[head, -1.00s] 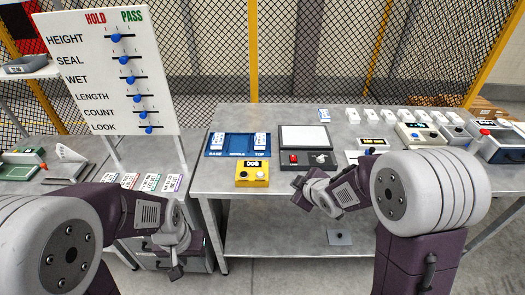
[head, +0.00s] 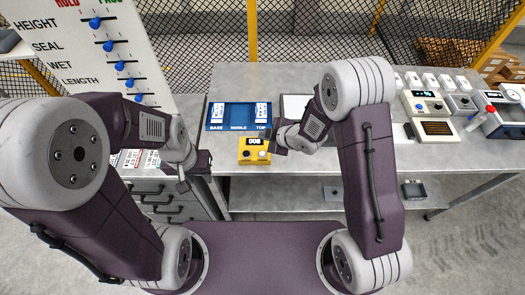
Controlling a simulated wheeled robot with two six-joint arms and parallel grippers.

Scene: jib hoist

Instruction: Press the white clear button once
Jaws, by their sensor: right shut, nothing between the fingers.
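The yellow counter box (head: 254,146) stands on the grey table in front of the blue tray. It has a dark display with pale digits, and a small white button (head: 262,154) shows on its right front part. My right gripper (head: 275,145) is shut and empty, at the right edge of the yellow box, close to the white button. I cannot tell whether it touches the box. My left gripper (head: 184,186) hangs left of the table, well away from the box; its finger opening is not clear.
The blue tray (head: 231,116) marked BASE, MIDDLE, TOP lies behind the box. A white slider board (head: 75,45) stands at the left. Devices, including a white one (head: 425,104), stand at the right.

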